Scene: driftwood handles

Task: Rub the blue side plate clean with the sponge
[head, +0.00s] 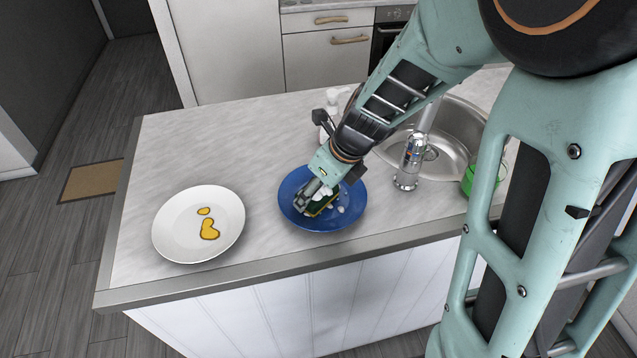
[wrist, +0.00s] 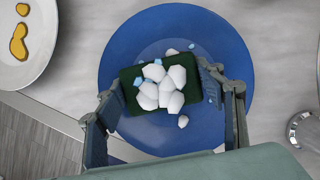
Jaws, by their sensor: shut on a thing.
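The blue side plate (head: 350,205) lies on the counter in the head view, and it also fills the middle of the wrist view (wrist: 160,40). My gripper (head: 314,203) is over the plate with its fingers on both sides of a dark green sponge (wrist: 128,98). It is shut on the sponge, which also shows in the head view (head: 322,210) at the plate's surface. White foam lumps (wrist: 168,85) and a few light blue bits cover much of the sponge. A small white lump (wrist: 183,121) lies on the plate beside it. The plate under the sponge is hidden.
A white plate (head: 170,225) with yellow stains (head: 209,230) lies to the left on the counter (head: 190,140). A metal tap (head: 409,165), a sink (head: 455,125) and a green item (head: 468,180) are to the right. The counter's front edge is close to both plates.

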